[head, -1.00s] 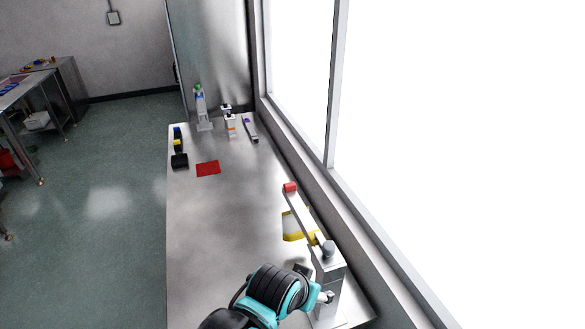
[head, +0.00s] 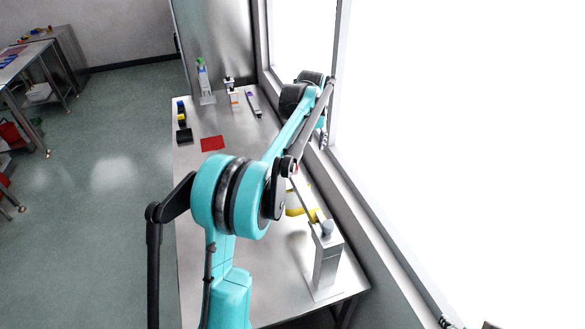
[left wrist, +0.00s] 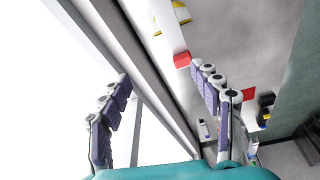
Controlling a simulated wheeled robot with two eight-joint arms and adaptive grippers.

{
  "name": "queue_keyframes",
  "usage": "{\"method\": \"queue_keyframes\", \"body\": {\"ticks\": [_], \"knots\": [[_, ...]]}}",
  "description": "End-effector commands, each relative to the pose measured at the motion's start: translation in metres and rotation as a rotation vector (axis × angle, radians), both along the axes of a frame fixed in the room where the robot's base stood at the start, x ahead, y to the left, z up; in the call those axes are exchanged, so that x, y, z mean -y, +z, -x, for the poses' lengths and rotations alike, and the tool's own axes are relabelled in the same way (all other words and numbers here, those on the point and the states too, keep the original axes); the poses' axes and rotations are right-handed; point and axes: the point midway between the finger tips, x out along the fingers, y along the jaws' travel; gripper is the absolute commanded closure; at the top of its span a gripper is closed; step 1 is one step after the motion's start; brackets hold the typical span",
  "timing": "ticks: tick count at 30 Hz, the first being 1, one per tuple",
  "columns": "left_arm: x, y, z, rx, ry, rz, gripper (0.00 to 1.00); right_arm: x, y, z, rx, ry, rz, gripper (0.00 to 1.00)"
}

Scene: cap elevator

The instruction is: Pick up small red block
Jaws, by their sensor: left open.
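The small red block (left wrist: 182,59) shows in the left wrist view at the end of the pale lever arm, just beyond the right-hand finger. In the head view my arm hides most of it. The lever arm belongs to a grey elevator stand (head: 327,262) at the table's near right. My left gripper (head: 323,138) hangs near the window side of the table, past the lever's end. At the lower right edge, dark tips (head: 445,321) may be my right gripper.
A flat red square (head: 212,144) lies on the metal table (head: 198,180). Dark blocks (head: 184,135) line its left edge; small stands (head: 206,85) are at the back. A yellow-edged piece (head: 297,208) lies under the lever. The window wall (head: 345,190) bounds the right.

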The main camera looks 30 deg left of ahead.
Motion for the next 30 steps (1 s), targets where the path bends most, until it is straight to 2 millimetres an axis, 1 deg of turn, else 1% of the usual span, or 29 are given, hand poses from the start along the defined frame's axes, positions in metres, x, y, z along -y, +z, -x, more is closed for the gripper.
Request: {"method": "queue_keyframes", "body": {"ticks": [1, 3, 6, 9, 12, 15, 23, 27, 30], "knots": [[-0.017, -0.015, -0.015, -0.019, 0.039, 0.007, 0.36, 0.000, 0.000, 0.000, 0.000, 0.000, 0.000, 0.40], [-0.036, -0.034, -0.030, -0.042, 0.090, 0.017, 0.36, 0.000, 0.000, 0.000, 0.000, 0.000, 0.000, 0.40], [-0.058, -0.060, -0.044, -0.071, 0.151, 0.028, 0.36, 0.000, 0.000, 0.000, 0.000, 0.000, 0.000, 0.40], [-0.073, -0.079, -0.051, -0.091, 0.193, 0.034, 0.36, 0.000, 0.000, 0.000, 0.000, 0.000, 0.000, 0.40], [-0.081, -0.091, -0.054, -0.102, 0.218, 0.038, 0.36, 0.000, 0.000, 0.000, 0.000, 0.000, 0.000, 0.40], [-0.085, -0.101, -0.056, -0.105, 0.226, 0.039, 0.36, 0.000, 0.001, 0.000, 0.000, 0.000, 0.000, 0.40], [-0.089, -0.130, -0.058, -0.106, 0.227, 0.038, 0.36, 0.000, 0.007, 0.000, 0.000, 0.000, 0.000, 0.40], [-0.092, -0.152, -0.058, -0.105, 0.227, 0.039, 0.36, 0.000, 0.014, 0.000, 0.000, 0.000, 0.000, 0.40], [-0.093, -0.165, -0.060, -0.105, 0.227, 0.039, 0.36, 0.000, 0.016, 0.000, 0.000, 0.000, 0.000, 0.40]]}}
